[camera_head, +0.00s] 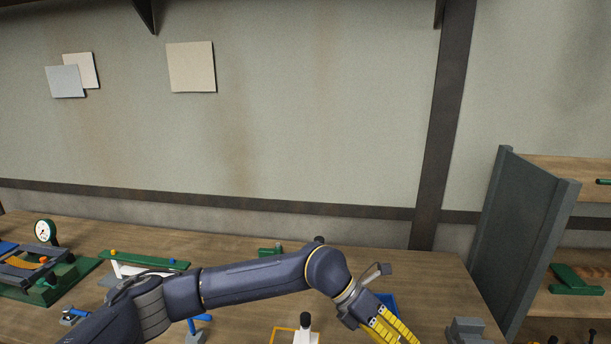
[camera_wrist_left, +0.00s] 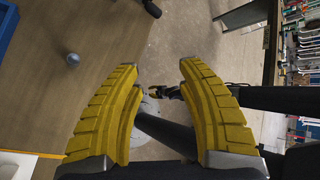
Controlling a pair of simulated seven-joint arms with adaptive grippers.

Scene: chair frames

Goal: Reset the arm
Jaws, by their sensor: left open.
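My left arm reaches in from the left across the workbench in the camera_head view. My left gripper (camera_head: 392,335) has yellow ribbed fingers, points down and to the right, and is partly cut off by the bottom edge. In the left wrist view the two fingers (camera_wrist_left: 160,70) stand well apart with nothing between them. The wooden bench (camera_head: 250,253) lies below the arm.
A blue bin (camera_head: 388,299) is just behind the gripper. A grey block (camera_head: 466,330) stands to its right, and a tall grey panel (camera_head: 522,235) beyond. A green-based dial gauge (camera_head: 44,232) is at far left. The bench between bin and panel is mostly clear.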

